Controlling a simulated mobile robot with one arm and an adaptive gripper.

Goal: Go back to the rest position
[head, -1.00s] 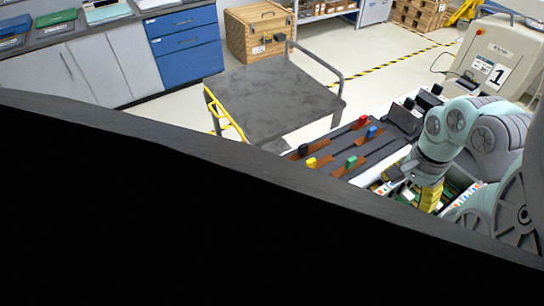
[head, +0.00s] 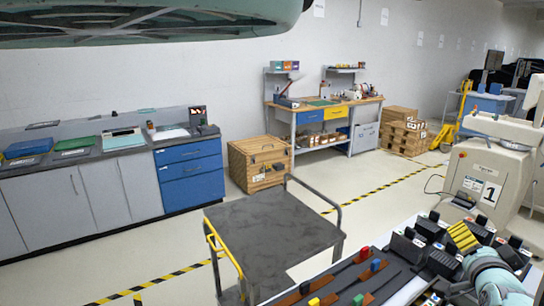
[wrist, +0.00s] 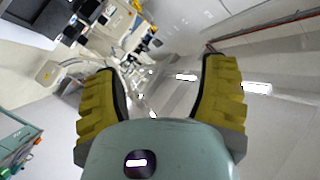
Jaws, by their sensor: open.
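My gripper (wrist: 163,68) is open in the wrist view, with its two yellow ribbed fingers wide apart and nothing between them. It points out across the room, away from the carts, and the picture is tilted. In the head view my teal arm is at the bottom right corner, and a yellow ribbed finger (head: 462,237) shows above it, over the black holders. Another teal part of mine crosses the top left.
A grey cart (head: 275,230) stands in front. Beside it, a dark tray (head: 340,283) holds red, blue, yellow and green pieces. A beige machine (head: 490,180) marked 1 stands at right. Blue drawers (head: 190,175), a wooden crate (head: 260,163) and a workbench (head: 325,110) line the wall. Floor between is clear.

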